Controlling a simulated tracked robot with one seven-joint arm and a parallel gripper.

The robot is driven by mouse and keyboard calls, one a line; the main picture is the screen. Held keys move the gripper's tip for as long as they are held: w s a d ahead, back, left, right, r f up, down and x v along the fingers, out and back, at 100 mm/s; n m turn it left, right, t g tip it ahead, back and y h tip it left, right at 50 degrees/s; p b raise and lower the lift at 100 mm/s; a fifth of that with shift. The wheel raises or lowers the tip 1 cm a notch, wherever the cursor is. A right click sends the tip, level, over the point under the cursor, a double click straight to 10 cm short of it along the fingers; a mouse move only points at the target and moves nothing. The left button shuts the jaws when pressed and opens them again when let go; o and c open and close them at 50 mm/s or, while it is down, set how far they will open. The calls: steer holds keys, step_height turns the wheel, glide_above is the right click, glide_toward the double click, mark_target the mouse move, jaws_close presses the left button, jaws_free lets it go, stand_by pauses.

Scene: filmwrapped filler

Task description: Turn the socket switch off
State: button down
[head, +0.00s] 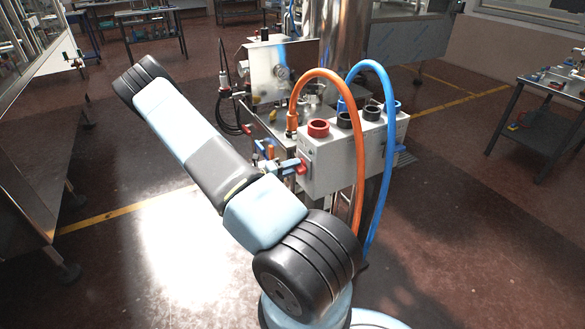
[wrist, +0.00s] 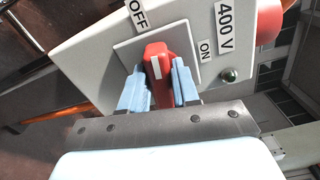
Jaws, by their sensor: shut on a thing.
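The red switch handle (wrist: 158,62) sits on a square grey plate (wrist: 128,52) on the front of the socket box. A white mark shows on the handle. The OFF label (wrist: 137,13) is above and left of it, the ON label (wrist: 206,50) to its right. My gripper (wrist: 160,85) is shut on the handle, one blue finger on each side. The handle's exact angle between the labels is hard to tell. In the head view my gripper (head: 293,165) reaches the left end of the light grey socket box (head: 335,165), and part of the red handle (head: 302,167) shows.
Orange hose (head: 357,140) and blue hose (head: 388,120) arch over the box. Red and black round sockets (head: 318,128) stand on its top. A 400 V label (wrist: 229,22) and a dark green lamp (wrist: 229,75) are near the switch. A metal machine (head: 270,65) stands behind.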

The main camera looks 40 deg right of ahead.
steer(key=shift+w+f+n, duration=0.1)
steer(key=shift+w+n, duration=0.1)
steer(key=shift+n, duration=0.7)
steer(key=c, duration=1.1)
jaws_free()
steer(key=shift+f, duration=0.1)
steer(key=shift+c, duration=0.2)
steer(key=shift+o, duration=1.1)
steer(key=shift+s, duration=0.1)
steer(key=shift+a, duration=0.1)
steer(key=v, duration=1.3)
steer(key=shift+a, duration=0.35)
